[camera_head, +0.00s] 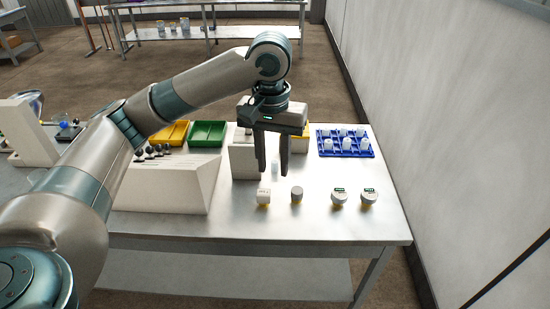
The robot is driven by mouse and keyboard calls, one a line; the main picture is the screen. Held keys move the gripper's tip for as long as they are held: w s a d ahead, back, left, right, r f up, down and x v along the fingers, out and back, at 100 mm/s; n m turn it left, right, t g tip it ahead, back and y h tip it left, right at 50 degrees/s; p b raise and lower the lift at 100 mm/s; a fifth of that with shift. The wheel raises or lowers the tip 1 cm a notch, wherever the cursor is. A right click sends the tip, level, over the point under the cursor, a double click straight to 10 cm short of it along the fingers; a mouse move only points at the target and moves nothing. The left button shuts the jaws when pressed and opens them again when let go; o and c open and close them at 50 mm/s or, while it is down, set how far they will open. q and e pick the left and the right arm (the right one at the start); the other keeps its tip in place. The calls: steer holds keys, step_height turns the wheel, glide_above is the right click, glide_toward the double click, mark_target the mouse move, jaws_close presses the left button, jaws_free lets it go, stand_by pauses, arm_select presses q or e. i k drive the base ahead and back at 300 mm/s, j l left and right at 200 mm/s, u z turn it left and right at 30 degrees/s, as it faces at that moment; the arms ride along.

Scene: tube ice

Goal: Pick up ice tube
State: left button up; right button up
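My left gripper (273,174) points down over the middle of the steel table, with its two dark fingers apart. A small pale upright piece, perhaps a tube (275,166), shows between the fingers. I cannot tell whether it stands between them or behind them, and no contact shows. Several white-topped pieces, which may be tubes, stand in a blue rack (347,154) at the table's back right, to the right of the gripper. My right gripper is not in view.
Small capped jars stand along the front, including a white-capped one (263,197) and a grey-capped one (297,194). A white box (245,160) is left of the fingers. A white sloped stand (170,185), yellow bin (174,133) and green bin (208,133) are further left. A wall bounds the right.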

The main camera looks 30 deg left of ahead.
mark_target(274, 163)
steer(key=i+j, duration=0.7)
steer(key=i, duration=0.25)
